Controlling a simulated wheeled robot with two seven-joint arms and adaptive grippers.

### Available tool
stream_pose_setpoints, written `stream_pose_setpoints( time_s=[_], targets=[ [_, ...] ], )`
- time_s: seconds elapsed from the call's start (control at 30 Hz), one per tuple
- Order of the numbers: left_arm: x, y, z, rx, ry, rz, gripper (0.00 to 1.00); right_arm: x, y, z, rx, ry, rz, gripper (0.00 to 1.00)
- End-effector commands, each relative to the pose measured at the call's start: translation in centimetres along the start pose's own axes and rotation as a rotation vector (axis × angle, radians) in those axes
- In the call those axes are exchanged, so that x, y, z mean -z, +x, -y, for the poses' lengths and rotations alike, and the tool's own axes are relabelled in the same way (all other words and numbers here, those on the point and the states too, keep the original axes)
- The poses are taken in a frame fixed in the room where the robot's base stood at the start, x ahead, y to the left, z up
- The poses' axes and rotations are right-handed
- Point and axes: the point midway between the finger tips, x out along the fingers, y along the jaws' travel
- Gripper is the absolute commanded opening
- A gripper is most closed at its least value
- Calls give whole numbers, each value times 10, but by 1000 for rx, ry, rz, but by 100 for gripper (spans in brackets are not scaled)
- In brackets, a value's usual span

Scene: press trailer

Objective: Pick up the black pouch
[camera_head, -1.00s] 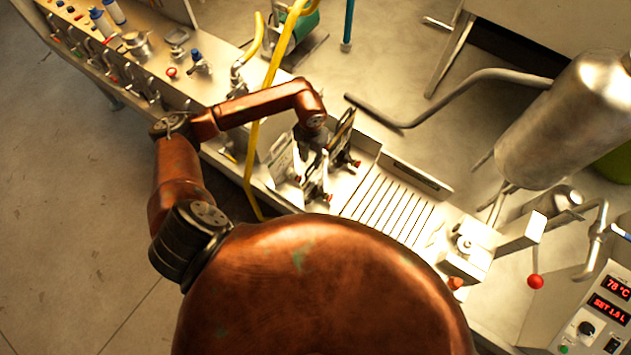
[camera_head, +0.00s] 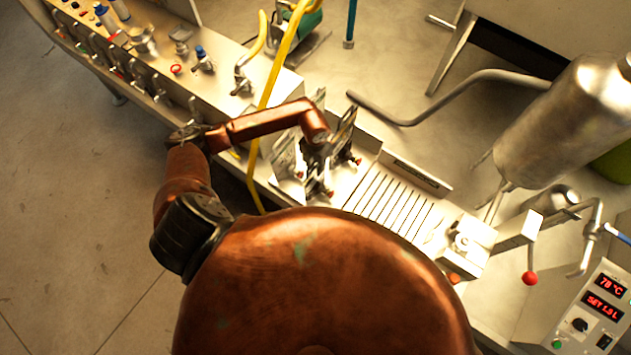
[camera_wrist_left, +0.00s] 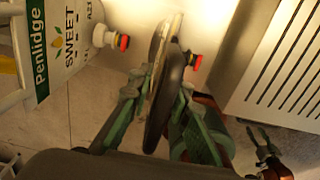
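The black pouch (camera_wrist_left: 170,88) stands nearly upright in the left wrist view, seen almost edge-on, with a pale side on its left. In the head view the pouch (camera_head: 346,122) is a thin tilted edge next to my left gripper (camera_head: 317,158). My right gripper (camera_wrist_left: 262,138) shows small and apparently empty at the lower right of the wrist view, fingers spread.
A white "Penlidge SWEET" pouch (camera_wrist_left: 65,45) stands close on the left, with a similar cap (camera_wrist_left: 122,41). A slotted drain grille (camera_head: 395,208) lies right of the pouches. A yellow hose (camera_head: 268,95) runs near my left arm. A steel tank (camera_head: 565,120) stands at right.

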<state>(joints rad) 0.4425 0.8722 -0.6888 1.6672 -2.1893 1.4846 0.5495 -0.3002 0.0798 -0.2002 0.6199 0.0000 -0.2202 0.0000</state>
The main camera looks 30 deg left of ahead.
Motion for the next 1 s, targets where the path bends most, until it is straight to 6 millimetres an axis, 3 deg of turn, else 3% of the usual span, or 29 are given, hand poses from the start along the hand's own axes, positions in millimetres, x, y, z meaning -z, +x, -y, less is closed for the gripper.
stream_pose_setpoints(
  time_s=[0.23, 0.83, 1.0],
  targets=[
    [0, 0, 0, 0, 0, 0, 0, 1, 0, 2, 2, 1, -2, 45],
    [0, -1, 0, 0, 0, 1, 0, 1, 1, 1, 1, 1, -2, 45],
    [-1, -10, 0, -1, 2, 3, 0, 0, 6, 1, 1, 1, -1, 45]
  ],
)
